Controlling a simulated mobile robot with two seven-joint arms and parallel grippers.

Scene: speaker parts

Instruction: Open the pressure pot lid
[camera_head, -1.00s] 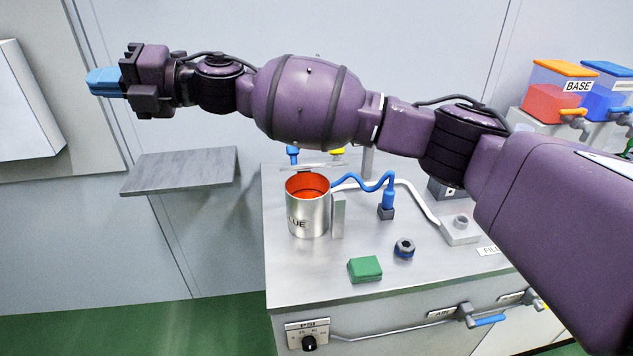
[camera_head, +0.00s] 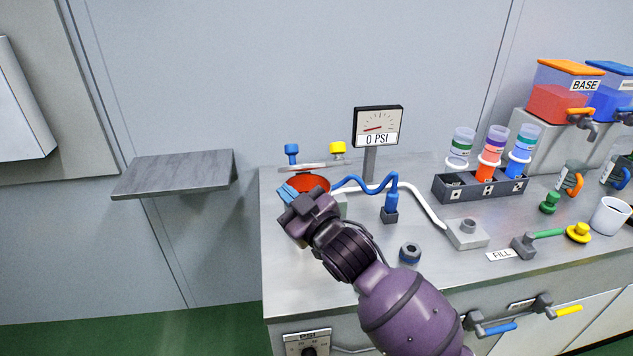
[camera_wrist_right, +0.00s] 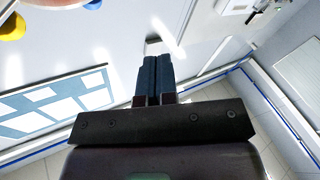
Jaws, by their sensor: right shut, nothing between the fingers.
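The pressure pot (camera_head: 318,184) is a metal can with an orange-red inside, at the left end of the bench. Its lid (camera_head: 312,167) shows as a thin, pale plate tipped up at the pot's back, with a blue knob (camera_head: 292,152) and a yellow knob (camera_head: 338,150). The pot mouth is uncovered. My right gripper (camera_head: 288,194) is over the pot's front left rim, hiding most of its body; contact cannot be told. Its blue fingers are together and empty, as the right wrist view also shows (camera_wrist_right: 153,78). My left gripper is out of view.
A 0 PSI gauge (camera_head: 378,128) stands behind a blue hose (camera_head: 365,184). A dark nut-like part (camera_head: 410,253) lies in front. A rack of cups (camera_head: 480,184) and red and blue dispensers stand at the right. A grey shelf (camera_head: 175,174) is on the left wall.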

